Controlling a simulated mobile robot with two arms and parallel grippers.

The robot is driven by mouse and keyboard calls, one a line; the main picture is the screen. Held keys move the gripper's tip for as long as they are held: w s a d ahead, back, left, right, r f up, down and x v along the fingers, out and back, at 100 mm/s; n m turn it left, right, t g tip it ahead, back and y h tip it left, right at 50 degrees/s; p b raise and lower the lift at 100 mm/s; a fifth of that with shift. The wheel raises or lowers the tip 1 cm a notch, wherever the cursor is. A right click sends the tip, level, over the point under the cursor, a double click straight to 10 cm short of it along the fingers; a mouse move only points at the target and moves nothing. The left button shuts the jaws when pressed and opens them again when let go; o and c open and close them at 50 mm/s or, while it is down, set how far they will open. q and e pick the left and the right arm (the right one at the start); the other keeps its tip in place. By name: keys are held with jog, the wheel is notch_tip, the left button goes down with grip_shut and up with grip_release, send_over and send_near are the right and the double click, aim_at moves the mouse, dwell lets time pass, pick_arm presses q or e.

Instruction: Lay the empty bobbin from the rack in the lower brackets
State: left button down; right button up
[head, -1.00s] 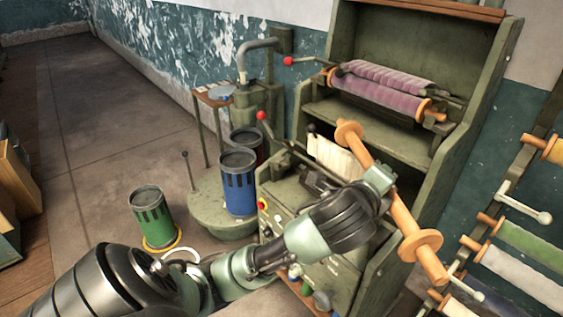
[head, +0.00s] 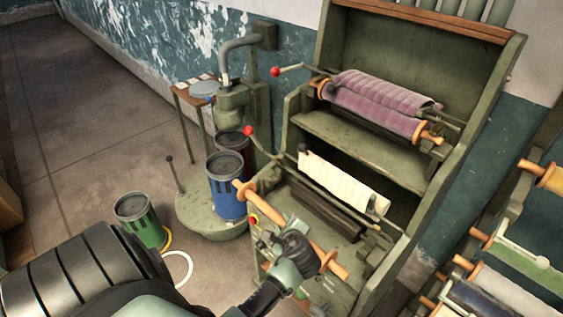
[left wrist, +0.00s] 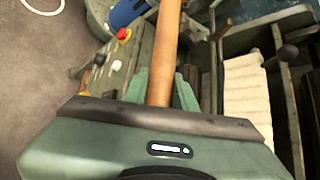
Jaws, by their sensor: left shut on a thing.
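The empty bobbin (head: 262,208) is a bare orange wooden rod with end flanges. My left gripper (head: 288,228) is shut on it near its middle and holds it slanted in front of the machine's lower level. In the left wrist view the bobbin (left wrist: 165,45) runs away between the green fingers (left wrist: 160,88). On the lower level lies a cream roll (head: 342,184), with a dark roller (head: 325,211) below and in front of it. I cannot clearly make out the lower brackets. My right gripper is not in view.
A purple lap on a bobbin (head: 375,105) lies on the upper level. Red-knobbed levers (head: 249,131) stick out at the left. Blue (head: 227,180) and green (head: 140,218) cans stand to the left. A rack with several rolls (head: 500,290) is at the right.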

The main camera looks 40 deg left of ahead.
pick_arm(q)
jog(key=shift+w+d+r, duration=0.1)
jog(key=shift+w+d, duration=0.05)
jog(key=shift+w, duration=0.35)
jog(key=w+f+b, duration=0.1)
jog(key=w+b, duration=0.7)
jog(key=w, duration=0.6)
jog(key=shift+d+f, duration=0.15)
jog(key=shift+d, duration=0.3)
jog(key=shift+d+p, duration=0.15)
jog(key=shift+p, duration=0.3)
jog(key=shift+f, duration=0.1)
